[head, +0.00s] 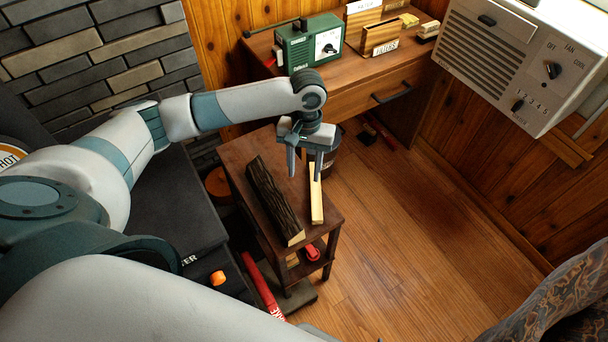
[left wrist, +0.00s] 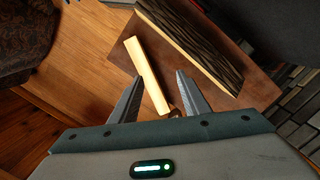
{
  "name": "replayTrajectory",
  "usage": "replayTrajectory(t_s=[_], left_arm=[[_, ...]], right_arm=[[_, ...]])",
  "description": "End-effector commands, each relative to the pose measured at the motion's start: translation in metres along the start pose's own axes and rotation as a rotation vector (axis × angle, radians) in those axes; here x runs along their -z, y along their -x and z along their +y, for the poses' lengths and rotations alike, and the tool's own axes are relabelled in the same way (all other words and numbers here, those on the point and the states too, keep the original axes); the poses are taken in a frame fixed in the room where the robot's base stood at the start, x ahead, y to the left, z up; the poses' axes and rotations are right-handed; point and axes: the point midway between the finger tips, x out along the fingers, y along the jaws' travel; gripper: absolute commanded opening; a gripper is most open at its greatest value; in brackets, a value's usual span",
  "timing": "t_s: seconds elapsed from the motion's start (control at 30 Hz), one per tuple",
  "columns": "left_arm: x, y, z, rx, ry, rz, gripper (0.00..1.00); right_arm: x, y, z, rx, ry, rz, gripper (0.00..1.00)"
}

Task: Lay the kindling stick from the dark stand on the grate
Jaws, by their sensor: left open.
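The kindling stick (head: 316,196) is a pale, straight piece of wood lying on the top of the dark stand (head: 238,160). A thicker bark-covered log (head: 270,200) lies beside it on the left. My left gripper (head: 304,177) is open, pointing down over the stick's far end. In the left wrist view, the stick (left wrist: 146,70) passes through the gap between the open fingers (left wrist: 159,76), nearer the left fingertip. The fingers are not closed on it; their height above it is hard to judge. The grate cannot be made out. My right gripper is out of view.
A wooden desk (head: 352,85) behind holds a green box with a dial (head: 310,45) and a file holder (head: 380,38). A dark bucket (head: 328,160) stands behind the stand. A white air conditioner (head: 520,60) is at upper right. The floor (head: 420,240) right of the stand is clear.

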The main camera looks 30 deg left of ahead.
Motion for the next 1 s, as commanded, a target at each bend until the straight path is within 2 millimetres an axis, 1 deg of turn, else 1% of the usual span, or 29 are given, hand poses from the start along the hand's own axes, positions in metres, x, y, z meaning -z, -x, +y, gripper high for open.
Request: replayTrajectory(t_s=[0.03, 0.1, 0.3, 0.4, 0.5, 0.6, 0.7, 1.0], left_arm=[[0.001, 0.010, 0.000, -0.002, -0.001, 0.005, 0.42], [0.001, 0.025, 0.001, -0.003, -0.001, 0.004, 0.42], [0.001, 0.064, 0.001, -0.002, -0.001, 0.004, 0.42], [0.001, 0.080, 0.001, -0.001, 0.000, 0.003, 0.42], [0.000, 0.092, 0.001, -0.002, 0.000, 0.002, 0.42], [0.001, 0.100, 0.001, -0.002, 0.000, 0.002, 0.42], [0.000, 0.103, 0.001, -0.001, 0.000, 0.001, 0.42], [0.000, 0.104, 0.001, -0.001, 0.000, 0.000, 0.42]], right_arm=[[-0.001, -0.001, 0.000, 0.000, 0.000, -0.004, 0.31], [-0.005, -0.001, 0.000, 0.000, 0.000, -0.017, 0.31], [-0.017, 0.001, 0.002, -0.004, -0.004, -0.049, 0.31], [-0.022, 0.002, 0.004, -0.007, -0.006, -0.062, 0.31], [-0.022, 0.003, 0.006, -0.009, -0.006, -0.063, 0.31], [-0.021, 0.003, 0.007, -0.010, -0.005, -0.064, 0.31], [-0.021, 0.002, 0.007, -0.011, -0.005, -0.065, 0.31], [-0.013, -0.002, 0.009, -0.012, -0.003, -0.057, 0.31]])
